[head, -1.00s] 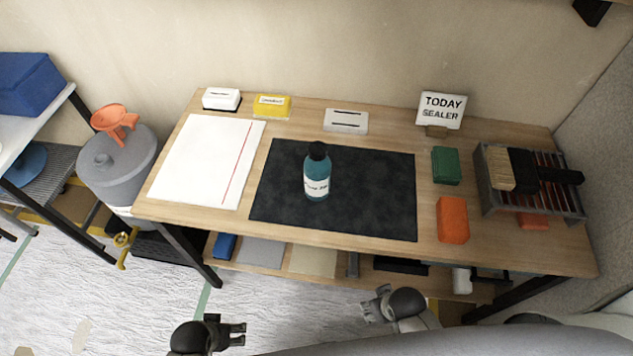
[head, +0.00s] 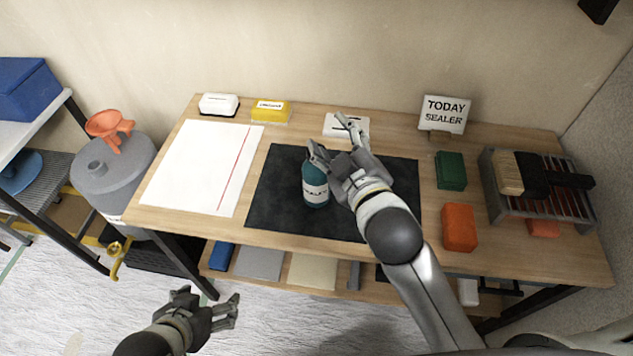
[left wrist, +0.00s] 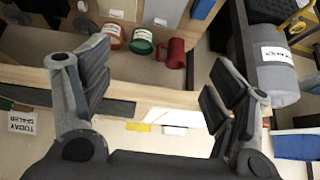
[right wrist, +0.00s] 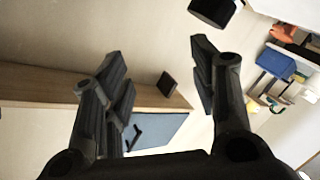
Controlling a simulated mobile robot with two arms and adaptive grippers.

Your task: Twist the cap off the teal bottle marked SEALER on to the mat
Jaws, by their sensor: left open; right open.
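The teal bottle (head: 315,190) with a white label stands upright on the dark mat (head: 285,215) in the head view. Its dark cap is hidden behind my right gripper now. The label is too blurred to read surely. My right gripper (head: 334,138) is open, with its fingers above and beside the bottle top in the picture; I cannot tell whether it touches. Its open fingers fill the right wrist view (right wrist: 160,80), where I cannot make out the bottle. My left gripper (head: 214,298) is open and empty, low in front of the table; its spread fingers show in the left wrist view (left wrist: 160,90).
A sign reading TODAY SEALER (head: 444,113) stands at the back. Green (head: 451,170) and orange (head: 459,227) blocks and a rack with a brush (head: 510,172) are right of the mat. White paper (head: 200,165) lies left. The mat's left part is clear.

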